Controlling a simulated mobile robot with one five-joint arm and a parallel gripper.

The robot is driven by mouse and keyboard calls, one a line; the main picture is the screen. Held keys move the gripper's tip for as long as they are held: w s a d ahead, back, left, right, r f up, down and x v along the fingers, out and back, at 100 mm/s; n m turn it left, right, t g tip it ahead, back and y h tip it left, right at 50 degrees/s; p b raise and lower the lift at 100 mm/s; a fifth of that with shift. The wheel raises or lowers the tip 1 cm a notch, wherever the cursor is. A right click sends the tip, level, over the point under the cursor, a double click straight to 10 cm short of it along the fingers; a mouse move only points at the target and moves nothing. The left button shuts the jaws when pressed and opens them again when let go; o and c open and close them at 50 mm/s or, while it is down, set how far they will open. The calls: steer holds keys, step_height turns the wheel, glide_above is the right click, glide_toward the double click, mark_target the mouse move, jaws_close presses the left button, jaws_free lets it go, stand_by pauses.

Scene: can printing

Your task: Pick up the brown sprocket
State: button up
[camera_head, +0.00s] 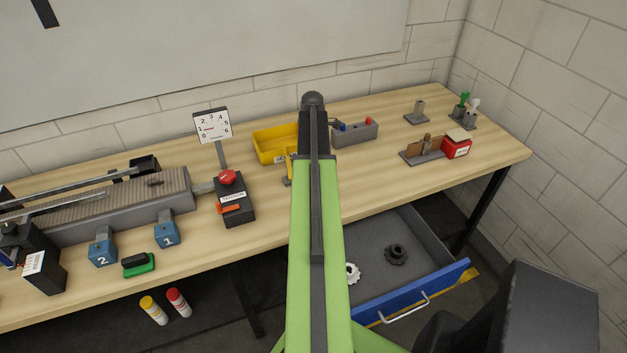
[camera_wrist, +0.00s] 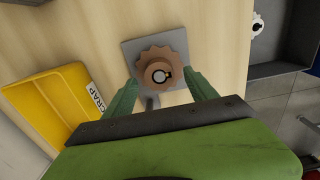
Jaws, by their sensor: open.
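The brown sprocket (camera_wrist: 147,57) shows in the wrist view, toothed, with a pale keyed hole and hub in its middle. It sits over a grey square plate (camera_wrist: 130,48) on the wooden bench. My gripper (camera_wrist: 162,79) is open, with one green finger to the lower left of the sprocket and one to the lower right. The fingertips are near its lower edge; I cannot tell whether they touch it. In the head view my arm hides the sprocket and the gripper fingers.
A yellow scrap bin (camera_wrist: 50,105) stands left of the plate in the wrist view. An open drawer with a blue front (camera_head: 410,293) holds a white sprocket (camera_head: 353,273) and a black sprocket (camera_head: 397,254). A black box with a red button (camera_head: 234,203) stands left of my arm.

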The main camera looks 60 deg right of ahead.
step_height(320, 180, down, 4)
steer(key=shift+r+b, duration=0.2)
steer(key=shift+b, duration=0.95)
steer(key=shift+r, duration=0.2)
jaws_close()
